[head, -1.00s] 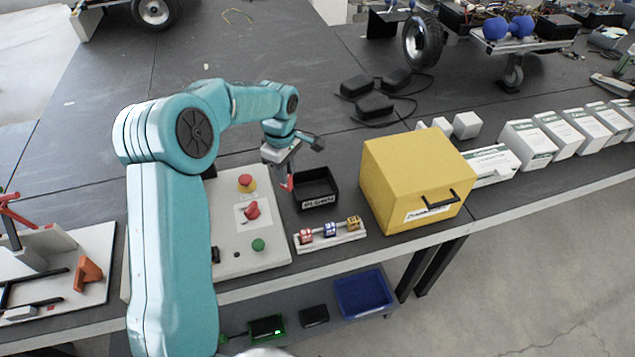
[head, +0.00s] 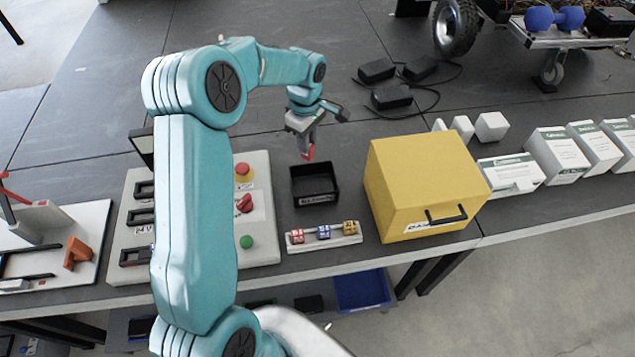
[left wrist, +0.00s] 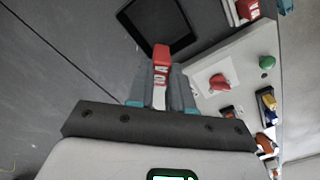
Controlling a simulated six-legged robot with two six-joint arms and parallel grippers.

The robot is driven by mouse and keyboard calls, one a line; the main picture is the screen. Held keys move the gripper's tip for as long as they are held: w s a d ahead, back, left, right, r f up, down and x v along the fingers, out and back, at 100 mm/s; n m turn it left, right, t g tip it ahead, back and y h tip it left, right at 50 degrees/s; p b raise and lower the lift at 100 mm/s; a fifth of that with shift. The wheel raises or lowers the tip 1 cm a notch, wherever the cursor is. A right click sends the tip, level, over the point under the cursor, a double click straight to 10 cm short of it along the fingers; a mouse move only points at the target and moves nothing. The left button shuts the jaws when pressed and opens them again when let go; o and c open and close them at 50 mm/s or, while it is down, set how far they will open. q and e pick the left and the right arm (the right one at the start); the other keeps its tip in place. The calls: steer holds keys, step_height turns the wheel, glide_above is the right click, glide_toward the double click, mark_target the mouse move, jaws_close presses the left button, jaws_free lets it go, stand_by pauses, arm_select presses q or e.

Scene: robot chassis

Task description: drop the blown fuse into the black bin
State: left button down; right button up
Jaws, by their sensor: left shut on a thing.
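My left gripper (head: 305,148) is shut on a red fuse (head: 308,153), which hangs down from the fingertips. The black bin (head: 316,202) is an open box with a label on its front, standing on the grey bench. In the head view the fuse shows just above the bin's far rim. In the left wrist view the red fuse (left wrist: 160,72) with a white lower part is between the fingers (left wrist: 160,85), and its tip overlaps the near edge of the bin (left wrist: 152,22). I cannot tell exactly how high it is above the rim. My right gripper is not in view.
A rack (head: 324,238) with red, blue and yellow fuses stands in front of the bin. A yellow box (head: 425,180) is to its right. A panel (head: 262,215) with red and green controls is to its left. Black adapters with cables (head: 390,96) lie behind.

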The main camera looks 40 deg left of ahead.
mark_target(306, 159)
arm_select(q)
steer(key=shift+s+d+f+b, duration=0.15)
steer(key=shift+s+f+b, duration=0.15)
steer(key=shift+f, duration=0.2)
step_height(306, 159, down, 4)
steer(key=shift+f+b, duration=0.1)
steer(key=shift+b, duration=1.05)
steer(key=shift+s+r, duration=0.2)
steer(key=c, duration=1.3)
jaws_free()
steer(key=o, duration=0.4)
steer(key=shift+w+f, duration=0.15)
steer(key=shift+c, duration=0.2)
steer(key=shift+w, duration=0.1)
steer(key=shift+s+r, duration=0.2)
steer(key=shift+r, duration=0.05)
step_height(306, 159, up, 16)
steer(key=shift+b, duration=0.45)
steer(key=shift+w+f, duration=0.1)
steer(key=shift+w, duration=0.1)
